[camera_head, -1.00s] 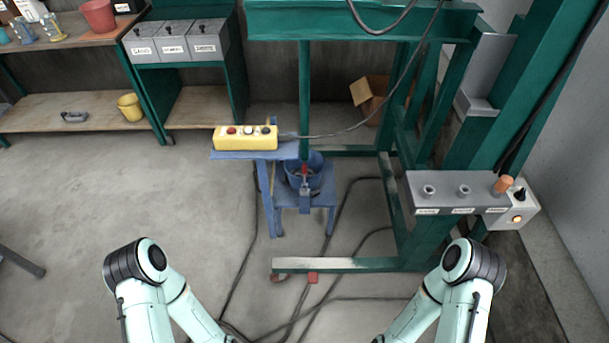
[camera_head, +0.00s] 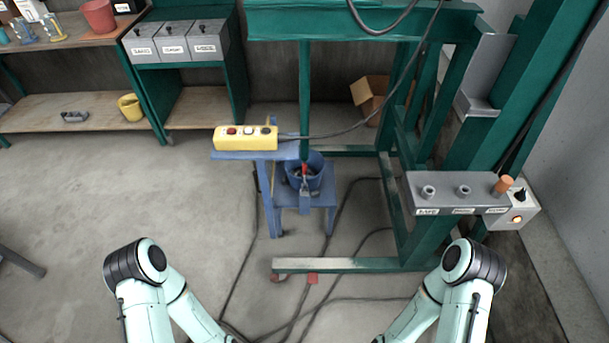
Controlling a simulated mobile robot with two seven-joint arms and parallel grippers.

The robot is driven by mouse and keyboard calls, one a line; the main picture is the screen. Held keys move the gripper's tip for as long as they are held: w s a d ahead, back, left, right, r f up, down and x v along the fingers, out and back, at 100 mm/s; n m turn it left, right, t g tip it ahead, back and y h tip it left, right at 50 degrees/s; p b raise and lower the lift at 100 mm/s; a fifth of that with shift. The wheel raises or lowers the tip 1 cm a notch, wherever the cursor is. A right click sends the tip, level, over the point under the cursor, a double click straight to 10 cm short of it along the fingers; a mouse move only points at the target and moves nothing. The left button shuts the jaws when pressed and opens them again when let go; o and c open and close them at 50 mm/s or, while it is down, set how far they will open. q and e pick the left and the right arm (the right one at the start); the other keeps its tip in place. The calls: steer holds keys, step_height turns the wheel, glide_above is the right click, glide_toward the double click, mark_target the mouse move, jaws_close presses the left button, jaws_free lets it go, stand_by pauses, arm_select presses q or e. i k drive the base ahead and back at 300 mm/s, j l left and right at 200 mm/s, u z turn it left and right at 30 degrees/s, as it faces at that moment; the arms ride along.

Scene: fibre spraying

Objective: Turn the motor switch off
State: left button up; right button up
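A light grey switch box (camera_head: 511,219) is fixed at the right end of a grey bracket on the green frame. A yellow control box (camera_head: 246,138) with red, white and dark buttons lies on the blue stand. Which of these is the motor switch is not labelled legibly. Both my arms come in at the bottom edge, bent downward. My grippers are out of the picture, so their state is hidden.
The grey bracket (camera_head: 455,191) has labelled holes and an orange-topped piece (camera_head: 503,185) close to the knob. The green frame (camera_head: 440,243) stands at the right. A blue stand (camera_head: 263,185) holds a blue bucket (camera_head: 315,163). Cables (camera_head: 300,318) cross the floor. Open floor lies at the left.

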mark_target(520, 195)
steer(key=z, duration=1.75)
steer(key=i+l+u, duration=0.1)
steer(key=i+l, duration=0.8)
steer(key=l, duration=0.15)
